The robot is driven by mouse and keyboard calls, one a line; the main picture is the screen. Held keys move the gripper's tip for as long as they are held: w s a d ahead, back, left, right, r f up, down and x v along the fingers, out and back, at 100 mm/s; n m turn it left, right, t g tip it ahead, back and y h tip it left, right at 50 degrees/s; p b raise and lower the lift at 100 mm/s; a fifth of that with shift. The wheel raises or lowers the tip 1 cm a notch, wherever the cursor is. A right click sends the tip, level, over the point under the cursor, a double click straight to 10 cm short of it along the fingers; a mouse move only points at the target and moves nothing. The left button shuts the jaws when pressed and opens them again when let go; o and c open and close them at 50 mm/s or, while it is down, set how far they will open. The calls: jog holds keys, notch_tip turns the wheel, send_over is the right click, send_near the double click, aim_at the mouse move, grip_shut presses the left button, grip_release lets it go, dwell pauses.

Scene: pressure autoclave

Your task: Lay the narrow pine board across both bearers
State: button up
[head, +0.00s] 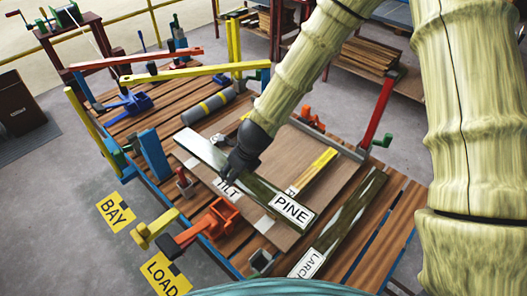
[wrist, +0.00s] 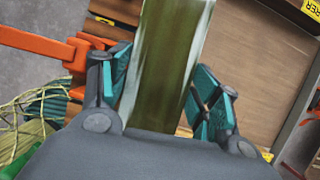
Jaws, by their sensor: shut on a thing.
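The narrow pine board (head: 262,192) is greenish with a pale far end and a white PINE label at its near end. My gripper (head: 240,165) is shut on it around its middle in the head view. In the wrist view the teal finger pads of my gripper (wrist: 165,90) stand on both sides of the board (wrist: 172,60). The board lies over a brown panel (head: 330,195); I cannot tell whether it touches it. A yellow-marked strip (head: 313,172) lies on the panel, perhaps a bearer. A yellow label ending in RER (wrist: 312,9) shows at the wrist view's top right.
A similar board labelled LARCH (head: 345,220) lies to the right. A white TILT label (head: 228,188) is partly covered near my gripper. An orange clamp (head: 210,228) stands at the near left edge. A grey cylinder (head: 208,108) lies behind.

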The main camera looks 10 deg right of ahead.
jog(key=f, duration=0.1)
jog(key=w+f+b, duration=0.1)
jog(key=f, duration=0.1)
jog(key=shift+d+f+m, duration=0.1)
jog(key=shift+m, duration=0.2)
jog(key=shift+w+d+f+p, duration=0.9)
jog(key=shift+w+d, duration=0.7)
jog(key=shift+w, duration=0.5)
jog(key=shift+w+d+f+p, duration=0.85)
jog(key=shift+w+d, duration=0.7)
jog(key=shift+w, duration=0.5)
jog(key=shift+w+d+f+p, duration=0.85)
jog(key=shift+w+d, duration=0.75)
jog(key=shift+w, duration=0.5)
jog(key=shift+f, duration=0.15)
jog(key=o, duration=1.4)
jog(key=shift+r, duration=0.3)
jog(key=b+v, duration=0.1)
jog(key=v, duration=1)
jog(key=shift+s+r+b, duration=0.25)
jog(key=shift+r+b, duration=0.1)
